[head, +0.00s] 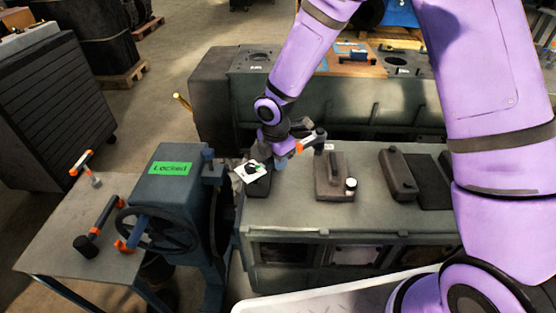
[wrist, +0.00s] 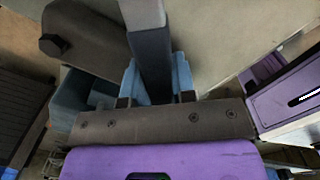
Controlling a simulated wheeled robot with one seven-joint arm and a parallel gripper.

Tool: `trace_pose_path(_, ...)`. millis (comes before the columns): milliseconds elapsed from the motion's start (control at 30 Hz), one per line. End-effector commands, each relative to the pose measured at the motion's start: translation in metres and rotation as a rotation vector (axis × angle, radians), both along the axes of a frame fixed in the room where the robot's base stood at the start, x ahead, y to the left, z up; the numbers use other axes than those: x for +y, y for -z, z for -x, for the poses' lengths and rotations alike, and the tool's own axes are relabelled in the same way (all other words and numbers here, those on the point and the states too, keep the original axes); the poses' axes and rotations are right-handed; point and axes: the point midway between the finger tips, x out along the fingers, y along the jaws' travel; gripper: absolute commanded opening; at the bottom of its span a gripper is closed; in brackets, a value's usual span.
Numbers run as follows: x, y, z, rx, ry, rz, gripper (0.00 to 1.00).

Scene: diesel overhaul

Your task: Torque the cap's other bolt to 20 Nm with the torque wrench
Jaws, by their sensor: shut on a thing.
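My gripper (head: 281,160) is above the left end of the engine's top deck. In the wrist view its blue jaws (wrist: 157,85) are shut on a bar with a light grey end and dark grey body, likely the torque wrench (wrist: 152,48). In the head view an orange and grey part of this tool (head: 312,142) sticks out to the right of the jaws. A dark cap-like piece with one hex bolt head (wrist: 53,45) lies left of the jaws in the wrist view, apart from the bar. The tool's working end and any contact with a bolt are hidden.
A dark block with a white tag (head: 250,172) is beside the gripper. Two brown covers (head: 329,182) (head: 398,174) lie rightward on the deck (head: 290,215). A blue stand with a handwheel and green "Locked" sign (head: 171,168) stands left. A side table (head: 58,238) holds orange-ended tools.

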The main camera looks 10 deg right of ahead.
Motion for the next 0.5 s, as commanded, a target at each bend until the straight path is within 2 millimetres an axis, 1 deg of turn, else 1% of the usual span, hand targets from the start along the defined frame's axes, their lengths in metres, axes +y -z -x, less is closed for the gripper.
trace_pose_path(33,0.0063,-0.0013,-0.0023,-0.007,-0.004,-0.009,0.00)
trace_pose_path(500,0.0080,-0.0010,-0.0050,-0.007,0.018,-0.009,0.00)
